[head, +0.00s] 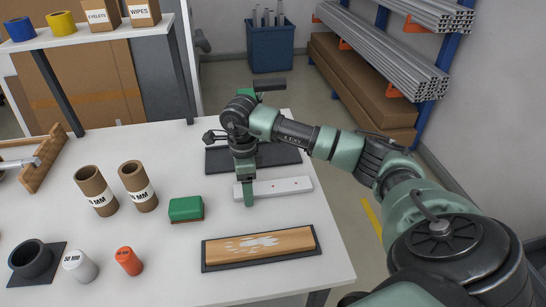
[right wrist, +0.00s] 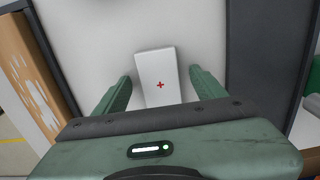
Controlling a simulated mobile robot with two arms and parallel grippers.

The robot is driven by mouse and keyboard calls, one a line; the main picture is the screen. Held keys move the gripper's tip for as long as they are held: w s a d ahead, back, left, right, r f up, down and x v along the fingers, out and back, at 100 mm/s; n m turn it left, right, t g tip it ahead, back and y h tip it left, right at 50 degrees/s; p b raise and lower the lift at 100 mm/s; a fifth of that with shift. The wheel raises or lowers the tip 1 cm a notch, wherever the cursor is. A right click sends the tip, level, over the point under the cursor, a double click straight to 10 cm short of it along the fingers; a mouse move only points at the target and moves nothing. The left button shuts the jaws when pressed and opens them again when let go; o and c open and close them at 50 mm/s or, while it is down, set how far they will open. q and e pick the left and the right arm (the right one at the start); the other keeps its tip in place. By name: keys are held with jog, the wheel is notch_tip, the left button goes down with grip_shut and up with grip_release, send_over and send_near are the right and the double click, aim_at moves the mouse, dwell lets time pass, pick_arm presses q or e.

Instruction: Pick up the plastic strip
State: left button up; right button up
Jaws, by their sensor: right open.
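The plastic strip (head: 290,186) is a flat white bar with small red marks, lying on the white table between a dark mat and a wooden board. My right gripper (head: 248,203) points down at the strip's left part. In the right wrist view the strip (right wrist: 157,62) shows a red cross and its end lies between the two open fingers (right wrist: 161,82), with a gap on each side. The fingers do not appear to touch it. The near part of the strip is hidden behind the gripper body. My left gripper is not in view.
A wooden board (head: 270,243) in a dark tray lies in front of the strip. A dark mat (head: 280,154) lies behind. A green block (head: 186,207), two cardboard tubes (head: 137,183) and an orange cylinder (head: 128,261) stand to the left. The table's right edge is close.

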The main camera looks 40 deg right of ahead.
jog(key=c, duration=1.5)
jog(key=shift+c, duration=0.2)
jog(key=shift+r, duration=0.1)
